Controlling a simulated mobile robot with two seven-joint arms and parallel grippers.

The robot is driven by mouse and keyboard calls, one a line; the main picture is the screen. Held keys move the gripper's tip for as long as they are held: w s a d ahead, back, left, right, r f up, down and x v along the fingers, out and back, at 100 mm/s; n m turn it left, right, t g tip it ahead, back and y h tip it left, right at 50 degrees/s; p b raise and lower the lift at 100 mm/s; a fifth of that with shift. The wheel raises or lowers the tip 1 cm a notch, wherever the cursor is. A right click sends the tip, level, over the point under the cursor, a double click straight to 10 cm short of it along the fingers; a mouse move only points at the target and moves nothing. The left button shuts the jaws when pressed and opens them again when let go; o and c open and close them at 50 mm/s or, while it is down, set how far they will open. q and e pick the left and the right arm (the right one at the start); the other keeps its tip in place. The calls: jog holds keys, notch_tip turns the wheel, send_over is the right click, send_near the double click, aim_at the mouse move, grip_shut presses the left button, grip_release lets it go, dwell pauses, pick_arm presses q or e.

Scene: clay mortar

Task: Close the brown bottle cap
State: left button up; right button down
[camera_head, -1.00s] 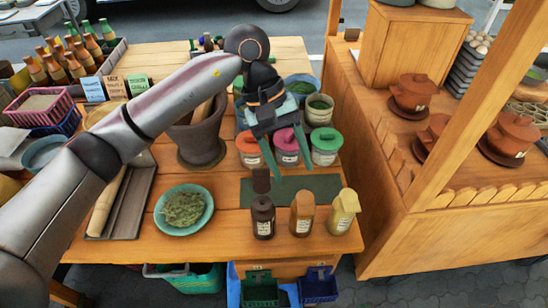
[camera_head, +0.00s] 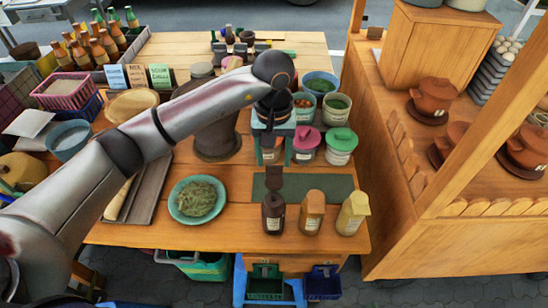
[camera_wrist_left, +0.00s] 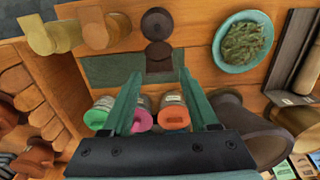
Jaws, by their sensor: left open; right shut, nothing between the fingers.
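The dark brown bottle (camera_head: 272,213) stands upright near the table's front edge, leftmost of three small bottles. Its dark cap (camera_head: 273,183) is tipped open on the far side; whether a hinge joins them is unclear. In the left wrist view the bottle (camera_wrist_left: 158,22) is at the top and the cap (camera_wrist_left: 158,56) just below it. My left gripper (camera_head: 273,150) is open and empty beyond the cap, roughly in line with the bottle. In the wrist view its green fingers (camera_wrist_left: 160,80) spread apart with the cap beyond their tips, touching nothing visible. My right gripper is out of view.
An orange-brown bottle (camera_head: 312,212) and a yellow bottle (camera_head: 352,212) stand to the right. A green mat (camera_head: 325,188) lies behind them. A pink-lidded jar (camera_head: 306,146) and green-lidded jar (camera_head: 340,146) stand near the gripper. A plate of herbs (camera_head: 198,199) is left.

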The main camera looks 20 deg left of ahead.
pick_arm(q)
jog(key=shift+f, duration=0.95)
grip_shut()
